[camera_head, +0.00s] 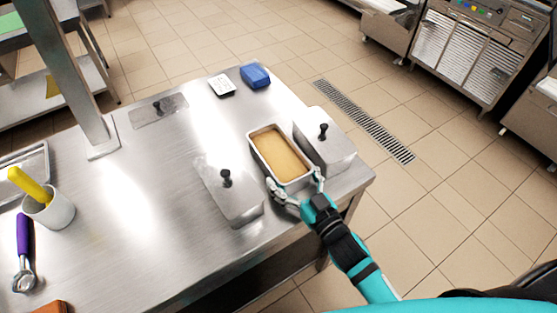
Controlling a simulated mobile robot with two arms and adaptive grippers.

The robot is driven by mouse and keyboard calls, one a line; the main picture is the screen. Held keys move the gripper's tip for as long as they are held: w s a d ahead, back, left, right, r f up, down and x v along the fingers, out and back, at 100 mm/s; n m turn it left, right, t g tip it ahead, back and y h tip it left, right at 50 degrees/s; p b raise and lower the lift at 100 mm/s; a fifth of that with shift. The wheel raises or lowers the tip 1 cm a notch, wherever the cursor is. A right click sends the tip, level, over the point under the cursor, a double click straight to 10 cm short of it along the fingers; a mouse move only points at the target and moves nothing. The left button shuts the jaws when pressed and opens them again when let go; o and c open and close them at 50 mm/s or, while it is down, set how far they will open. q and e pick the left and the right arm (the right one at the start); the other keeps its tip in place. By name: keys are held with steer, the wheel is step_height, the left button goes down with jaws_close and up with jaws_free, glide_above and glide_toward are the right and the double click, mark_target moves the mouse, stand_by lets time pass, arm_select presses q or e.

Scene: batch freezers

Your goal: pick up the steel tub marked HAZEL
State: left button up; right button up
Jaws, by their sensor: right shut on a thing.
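An open steel tub (253,148) filled with something smooth and tan stands on the steel table near its right edge. My right gripper (296,187) is at the tub's near end and is shut on it, one finger at each near corner. No HAZEL marking can be read on it from here. A lidded steel tub (232,196) with a black knob stands to the left, and another lidded tub (325,147) stands close on the right. Whether the held tub touches the table cannot be told. My left gripper is not in view.
The steel table (150,240) also carries a flat lid (158,110), a white item (222,85), a blue block (255,76), a white cup (48,207) with a yellow-handled tool, and a purple-handled scoop (23,250). A post (70,75) rises at left. The table's middle is clear.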

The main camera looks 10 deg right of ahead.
steer(key=c, duration=0.6)
steer(key=shift+r, duration=0.15)
